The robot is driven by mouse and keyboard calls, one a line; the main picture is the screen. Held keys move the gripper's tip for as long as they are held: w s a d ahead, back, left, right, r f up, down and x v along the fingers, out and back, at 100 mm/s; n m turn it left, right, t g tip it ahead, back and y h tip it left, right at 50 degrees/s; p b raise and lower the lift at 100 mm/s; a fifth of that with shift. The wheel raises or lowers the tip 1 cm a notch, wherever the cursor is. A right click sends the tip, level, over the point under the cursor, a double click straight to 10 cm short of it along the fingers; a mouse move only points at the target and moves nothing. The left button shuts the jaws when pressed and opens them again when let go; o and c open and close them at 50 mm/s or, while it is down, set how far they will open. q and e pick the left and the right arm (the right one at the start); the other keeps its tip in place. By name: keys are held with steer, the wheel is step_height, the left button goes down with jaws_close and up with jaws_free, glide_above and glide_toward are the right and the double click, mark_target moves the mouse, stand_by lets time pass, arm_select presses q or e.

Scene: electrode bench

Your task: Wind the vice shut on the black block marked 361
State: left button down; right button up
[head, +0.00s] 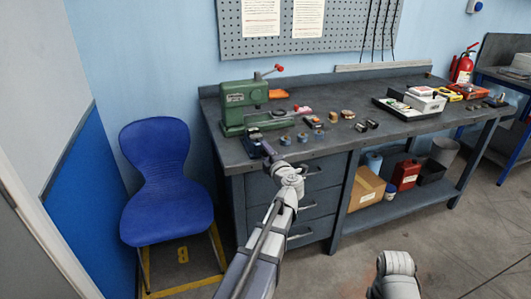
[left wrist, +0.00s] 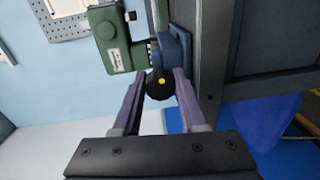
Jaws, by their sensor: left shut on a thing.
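The blue vice (left wrist: 178,48) is at the bench's front left edge, beside a green press; it also shows in the head view (head: 252,143), partly behind my gripper. A round black knob (left wrist: 160,86) with a yellow centre faces the left wrist camera at the vice's front. My left gripper (left wrist: 160,74) has its two purple fingers on either side of this knob and is shut on it. It shows in the head view (head: 267,149) at the bench edge. The vice's jaws are mostly hidden. I cannot read 361 on any block.
The green press (head: 245,104) with a red-knobbed lever stands behind the vice. Several small parts (head: 333,117) lie to its right. A tray (head: 408,108) with boxes is farther right. A blue chair (head: 165,180) stands left of the bench. Bench surface between is partly clear.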

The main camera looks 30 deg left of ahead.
arm_select(q)
steer(key=shift+f, duration=0.1)
steer(key=shift+c, duration=2.3)
jaws_free()
steer(key=v, duration=0.8)
steer(key=shift+p, duration=0.3)
